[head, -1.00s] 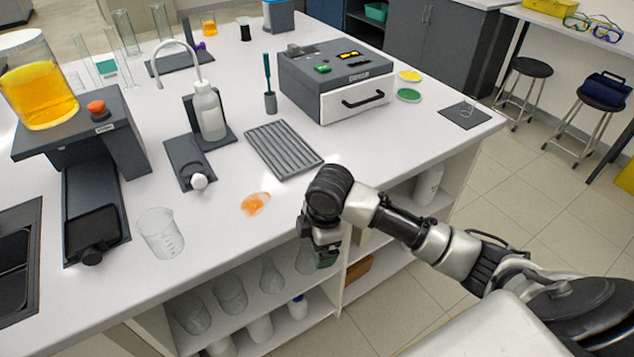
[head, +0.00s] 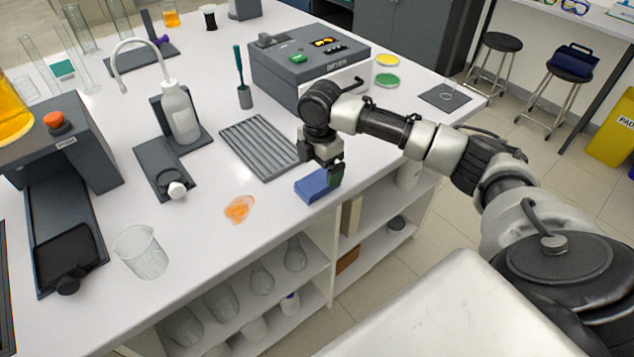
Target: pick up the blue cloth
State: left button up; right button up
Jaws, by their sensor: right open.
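The blue cloth (head: 312,187) is a small folded block at the front edge of the white bench, right of an orange spill. My right gripper (head: 331,180) points down at the right end of the cloth, with its dark fingers partly in front of it. Its jaws are open; I cannot tell whether they touch the cloth. My left gripper is not in view.
The orange spill (head: 239,208) lies on the bench (head: 205,235). A grey ribbed rack (head: 258,146) and a grey box device (head: 305,72) stand behind the gripper. An empty beaker (head: 141,252) and a wash bottle (head: 181,113) stand to the left.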

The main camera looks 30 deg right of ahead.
aim_at(317, 180)
jog(key=shift+w+f, duration=0.15)
jog(key=shift+f, duration=0.55)
jog(key=f, duration=0.2)
jog(key=f+p, duration=0.1)
jog(key=shift+w+f, duration=0.25)
jog(key=shift+f, duration=0.65)
jog(key=c, duration=1)
jog(key=shift+r, duration=0.15)
